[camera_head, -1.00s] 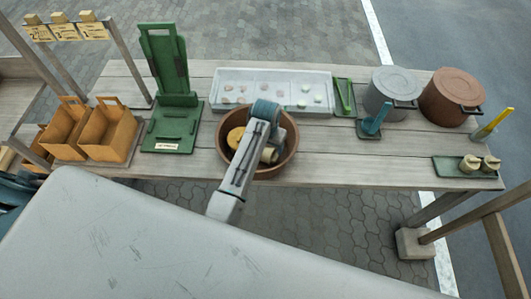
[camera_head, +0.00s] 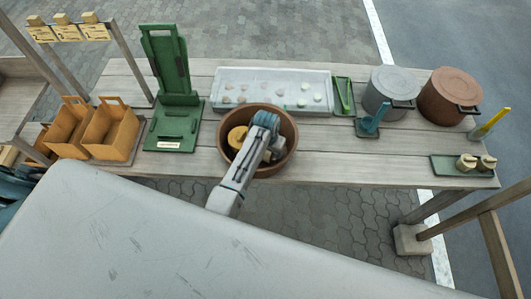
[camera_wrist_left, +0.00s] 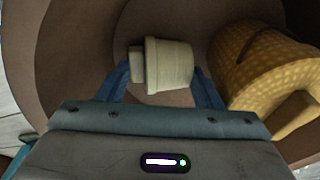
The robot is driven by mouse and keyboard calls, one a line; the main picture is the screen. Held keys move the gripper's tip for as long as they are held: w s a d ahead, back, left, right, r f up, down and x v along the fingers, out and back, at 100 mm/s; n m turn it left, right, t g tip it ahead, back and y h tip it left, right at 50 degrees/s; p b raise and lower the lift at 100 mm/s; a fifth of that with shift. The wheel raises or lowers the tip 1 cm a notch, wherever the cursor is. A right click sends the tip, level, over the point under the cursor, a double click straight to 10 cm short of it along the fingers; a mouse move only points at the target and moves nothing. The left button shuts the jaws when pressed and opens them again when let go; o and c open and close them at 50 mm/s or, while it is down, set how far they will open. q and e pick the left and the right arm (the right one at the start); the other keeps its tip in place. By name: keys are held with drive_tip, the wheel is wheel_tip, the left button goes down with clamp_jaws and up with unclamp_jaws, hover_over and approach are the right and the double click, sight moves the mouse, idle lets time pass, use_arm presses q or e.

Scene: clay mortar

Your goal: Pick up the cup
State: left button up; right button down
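The cream cup (camera_wrist_left: 168,65) lies on its side inside a round brown bowl (camera_head: 292,150). In the left wrist view it sits in front of my left gripper (camera_wrist_left: 165,85), between the two blue fingers. The fingers are spread wider than the cup body, and I cannot tell whether either one touches it. In the head view my left gripper (camera_head: 262,140) reaches down into the bowl and mostly hides the cup. A yellow woven, rounded object (camera_wrist_left: 260,65) lies in the bowl, right of the cup in the wrist view. My right gripper is not in view.
A green stand (camera_head: 172,95) and orange boxes (camera_head: 110,130) stand left of the bowl. A pale tray (camera_head: 230,75) of small pieces lies behind it. Grey (camera_head: 388,92) and brown (camera_head: 450,97) pots stand to the right.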

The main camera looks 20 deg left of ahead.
use_arm(q)
drive_tip(key=shift+r, duration=0.1)
drive_tip(key=shift+c, duration=0.5)
drive_tip(key=shift+r, duration=0.2)
wheel_tip(320, 180, up, 9)
drive_tip(key=b, duration=0.3)
drive_tip(key=shift+f, duration=0.1)
drive_tip(key=shift+r+p, duration=1.8)
drive_tip(key=shift+r, duration=0.3)
wheel_tip(320, 180, up, 3)
drive_tip(key=shift+f+b, duration=0.1)
drive_tip(key=shift+b, duration=0.2)
